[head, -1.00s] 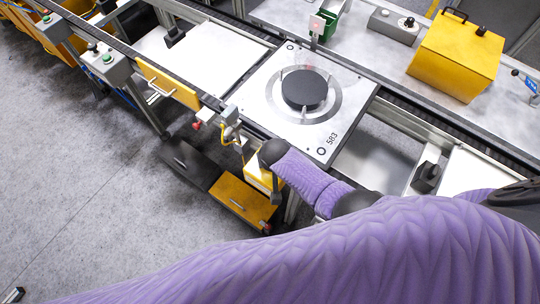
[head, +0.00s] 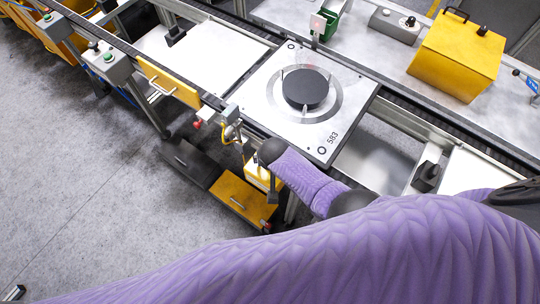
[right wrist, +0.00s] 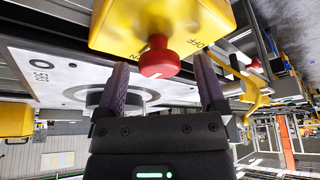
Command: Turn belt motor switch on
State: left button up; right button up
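The belt motor switch is a yellow box (right wrist: 165,18) with a red knob (right wrist: 158,58) and dark ON and OFF lettering, at the top of the right wrist view. My right gripper (right wrist: 160,84) is open, with one finger on each side of the knob and a gap visible at both sides. Whether the fingertips reach the knob's depth is hard to tell. In the head view, the yellow box (head: 257,176) shows below the conveyor edge, partly hidden by my right arm's dark end. My left gripper is outside the head view.
A white plate marked 583 (head: 262,103) with a black disc (head: 305,89) lies on the conveyor above the switch. A yellow cable (right wrist: 250,105) and another red button (right wrist: 254,66) are right of the gripper. A yellow drawer cart (head: 243,199) stands below; open floor lies left.

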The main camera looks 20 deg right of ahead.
jog(key=p+v, duration=0.5)
jog(key=v, duration=0.5)
jog(key=shift+p, duration=0.35)
jog(key=shift+s+f, duration=0.1)
